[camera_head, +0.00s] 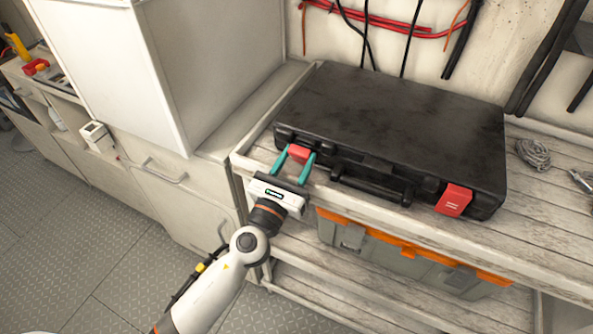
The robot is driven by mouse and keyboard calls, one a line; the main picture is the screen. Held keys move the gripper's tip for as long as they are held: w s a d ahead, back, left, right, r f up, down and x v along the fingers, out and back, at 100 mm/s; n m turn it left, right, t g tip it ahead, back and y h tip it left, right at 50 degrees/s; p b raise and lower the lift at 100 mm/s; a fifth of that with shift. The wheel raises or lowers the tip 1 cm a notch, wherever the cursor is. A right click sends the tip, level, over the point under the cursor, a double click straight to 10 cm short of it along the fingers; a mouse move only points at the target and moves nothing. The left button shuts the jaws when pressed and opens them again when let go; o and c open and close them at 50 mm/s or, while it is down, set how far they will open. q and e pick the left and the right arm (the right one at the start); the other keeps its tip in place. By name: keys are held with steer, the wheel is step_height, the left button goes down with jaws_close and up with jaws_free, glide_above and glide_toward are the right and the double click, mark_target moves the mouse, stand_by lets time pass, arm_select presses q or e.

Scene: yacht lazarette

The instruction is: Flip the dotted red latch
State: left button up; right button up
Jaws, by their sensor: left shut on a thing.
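A black hard case (400,120) lies closed on a weathered wooden shelf, its front with the handle (371,184) towards me. A red latch (299,152) is at the left of its front. Another red latch (453,200) with pale marks is at the right of its front and hangs flat against the case. My left gripper (295,157) reaches the left latch with its two teal fingers, one on each side, and is shut on it. The fingers partly hide that latch, and I cannot make out dots on it. My right gripper is not in view.
A grey and orange toolbox (400,262) stands on the lower shelf beneath the case. A coil of grey rope (533,153) lies right of the case on the wooden shelf (540,215). White cabinets (180,190) stand at the left. Cables run along the back wall.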

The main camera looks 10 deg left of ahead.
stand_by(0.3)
arm_select(q)
steer(key=o, duration=1)
steer(key=shift+s, duration=0.1)
steer(key=shift+s+a+f, duration=0.1)
steer(key=shift+s+f, duration=0.1)
steer(key=shift+s, duration=0.05)
steer(key=shift+b+v, duration=2.25)
steer(key=shift+v, duration=3.35)
